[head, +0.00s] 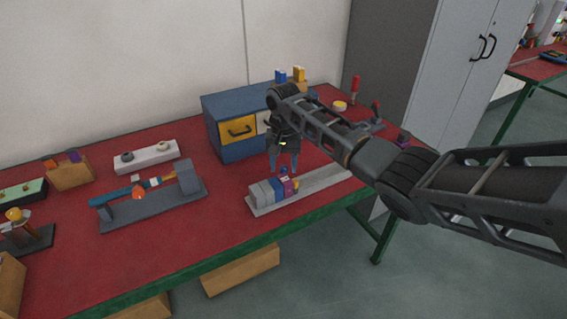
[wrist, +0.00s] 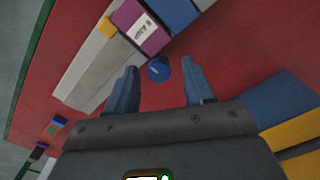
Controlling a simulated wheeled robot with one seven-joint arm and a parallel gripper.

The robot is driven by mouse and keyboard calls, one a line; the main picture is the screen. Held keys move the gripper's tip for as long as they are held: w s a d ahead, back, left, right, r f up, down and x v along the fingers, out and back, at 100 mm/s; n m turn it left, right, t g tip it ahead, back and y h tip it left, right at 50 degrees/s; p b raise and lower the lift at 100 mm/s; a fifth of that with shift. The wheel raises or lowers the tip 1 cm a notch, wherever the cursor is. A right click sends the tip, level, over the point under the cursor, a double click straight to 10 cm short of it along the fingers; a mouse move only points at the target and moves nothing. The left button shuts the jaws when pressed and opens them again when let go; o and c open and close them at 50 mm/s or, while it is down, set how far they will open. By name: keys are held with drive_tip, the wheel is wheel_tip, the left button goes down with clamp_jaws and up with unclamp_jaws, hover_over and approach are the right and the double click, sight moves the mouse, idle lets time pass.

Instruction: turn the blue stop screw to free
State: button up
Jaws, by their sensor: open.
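My gripper (head: 283,168) points down just behind the grey rail (head: 325,178) on the red table. Its two blue fingers are apart in the wrist view (wrist: 158,82). A round blue screw head (wrist: 158,69) with a small pale mark shows between the fingertips, beside a purple block (wrist: 141,27) with a white label. I see a gap on each side of it and no finger touching it. The purple block also shows in the head view (head: 291,186), beside a blue block (head: 280,188). The screw is not clear in the head view.
A blue cabinet with a yellow drawer (head: 236,130) stands close behind my gripper. A grey fixture with a blue-handled lever (head: 150,200) lies to the left. A white block with two knobs (head: 146,157) is behind it. Red table is bare between these and the rail.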

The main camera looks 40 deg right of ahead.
sight(284, 168)
wheel_tip(284, 168, up, 8)
drive_tip(key=shift+f+b, duration=0.1)
drive_tip(key=shift+b, duration=0.25)
drive_tip(key=shift+s+f, duration=0.1)
drive_tip(key=shift+s, duration=0.05)
idle(0.6)
